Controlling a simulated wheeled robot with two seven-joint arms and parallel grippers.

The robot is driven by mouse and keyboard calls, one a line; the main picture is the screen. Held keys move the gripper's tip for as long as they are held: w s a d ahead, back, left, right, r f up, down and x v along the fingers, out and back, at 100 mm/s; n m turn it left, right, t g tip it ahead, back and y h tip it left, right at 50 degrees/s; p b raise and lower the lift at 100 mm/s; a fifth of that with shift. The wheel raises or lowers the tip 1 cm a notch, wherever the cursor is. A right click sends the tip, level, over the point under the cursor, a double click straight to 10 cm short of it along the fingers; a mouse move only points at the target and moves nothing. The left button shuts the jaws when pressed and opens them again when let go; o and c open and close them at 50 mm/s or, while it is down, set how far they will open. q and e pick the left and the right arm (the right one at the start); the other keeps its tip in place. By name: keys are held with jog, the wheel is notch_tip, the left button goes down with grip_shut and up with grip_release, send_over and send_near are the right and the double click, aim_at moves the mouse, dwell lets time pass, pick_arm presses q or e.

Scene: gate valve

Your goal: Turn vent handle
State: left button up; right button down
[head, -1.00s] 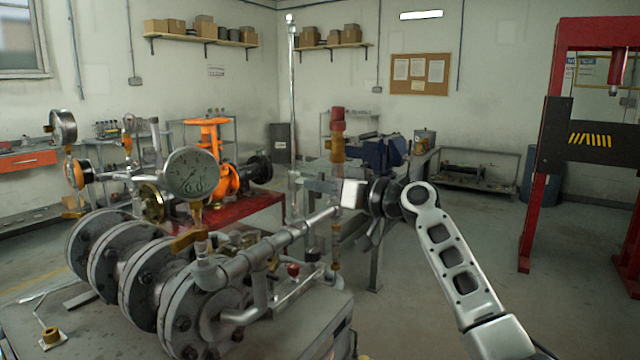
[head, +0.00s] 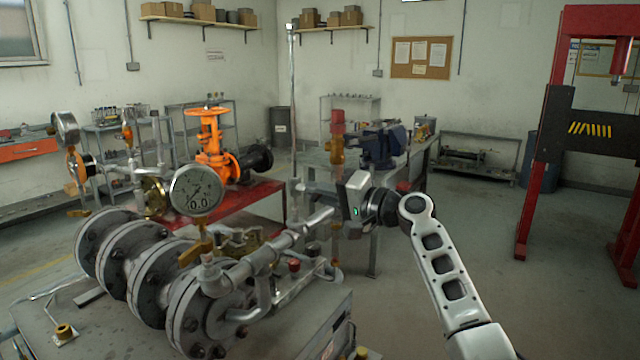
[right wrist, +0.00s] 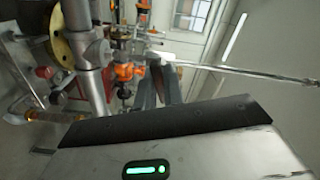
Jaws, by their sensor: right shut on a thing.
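My right gripper (head: 302,187) reaches in from the right with its fingers pointing left, at the foot of the tall thin vertical vent pipe (head: 291,100). In the right wrist view its two fingers (right wrist: 160,82) are close together, and a long thin metal rod (right wrist: 240,73) runs off to the right from near their tips. The gripper is shut on what appears to be the vent handle, which is small and mostly hidden by the fingers. The handle's exact angle cannot be made out. My left gripper is not in view.
Flanged grey pipework (head: 150,270) with a dial gauge (head: 197,189) fills the left front. A grey pipe (head: 255,258) runs just below my right gripper. An orange valve (head: 210,140) stands behind. A red press frame (head: 538,170) is far right, with open floor before it.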

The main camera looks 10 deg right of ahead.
jog(key=shift+m+p, duration=0.3)
jog(key=shift+m, duration=1.2)
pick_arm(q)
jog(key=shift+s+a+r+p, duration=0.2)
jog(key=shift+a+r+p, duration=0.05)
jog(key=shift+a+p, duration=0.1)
pick_arm(e)
jog(key=shift+m, duration=0.5)
jog(key=c, duration=1.5)
grip_release()
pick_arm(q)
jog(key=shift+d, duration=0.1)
pick_arm(e)
jog(key=shift+d, duration=0.1)
